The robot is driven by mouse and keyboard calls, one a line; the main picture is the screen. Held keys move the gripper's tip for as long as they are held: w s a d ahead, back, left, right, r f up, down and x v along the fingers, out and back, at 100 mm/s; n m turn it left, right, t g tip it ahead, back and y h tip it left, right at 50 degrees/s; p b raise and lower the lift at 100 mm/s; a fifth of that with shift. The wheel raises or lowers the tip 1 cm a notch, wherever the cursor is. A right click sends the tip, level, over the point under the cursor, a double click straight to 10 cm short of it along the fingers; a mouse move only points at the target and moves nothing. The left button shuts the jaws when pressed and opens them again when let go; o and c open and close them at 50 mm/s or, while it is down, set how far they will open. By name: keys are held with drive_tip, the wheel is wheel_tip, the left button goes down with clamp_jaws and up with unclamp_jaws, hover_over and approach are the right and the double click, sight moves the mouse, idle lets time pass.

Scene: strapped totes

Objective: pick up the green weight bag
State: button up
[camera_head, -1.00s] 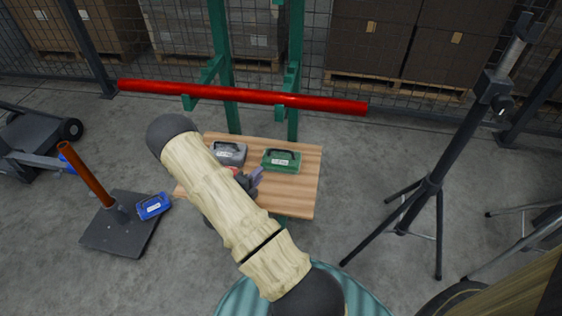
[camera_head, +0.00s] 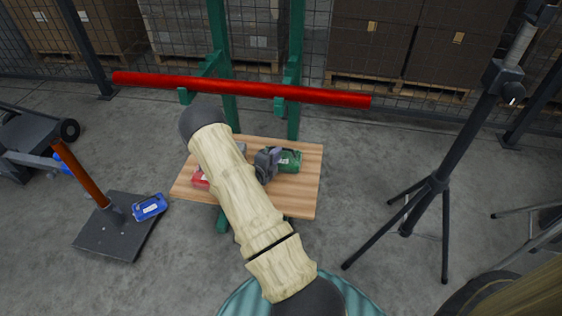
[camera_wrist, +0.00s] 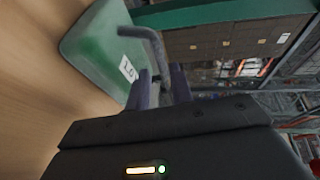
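The green weight bag (camera_head: 291,161) lies on the wooden board, partly hidden by my gripper (camera_head: 270,158) at its left end in the head view. In the wrist view the bag (camera_wrist: 95,48) fills the upper left, with a white label and a dark handle (camera_wrist: 152,42). My gripper (camera_wrist: 160,80) has its two purple fingers apart there, and the end of the handle shows between them. Whether the fingers touch the handle cannot be told.
The wooden board (camera_head: 306,192) also bears a red bag (camera_head: 199,178) and a grey bag, mostly behind my arm. A red bar (camera_head: 240,89) crosses the green rack behind. A blue bag (camera_head: 149,207) lies on a dark base at left; a tripod (camera_head: 436,184) stands at right.

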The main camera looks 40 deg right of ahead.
drive_tip(key=b+x, duration=0.2)
drive_tip(key=x, duration=0.2)
drive_tip(key=shift+f+b, duration=0.1)
drive_tip(key=shift+b, duration=0.3)
drive_tip(key=shift+w+d, duration=0.2)
drive_tip(key=shift+d, duration=0.35)
clamp_jaws()
idle(1.0)
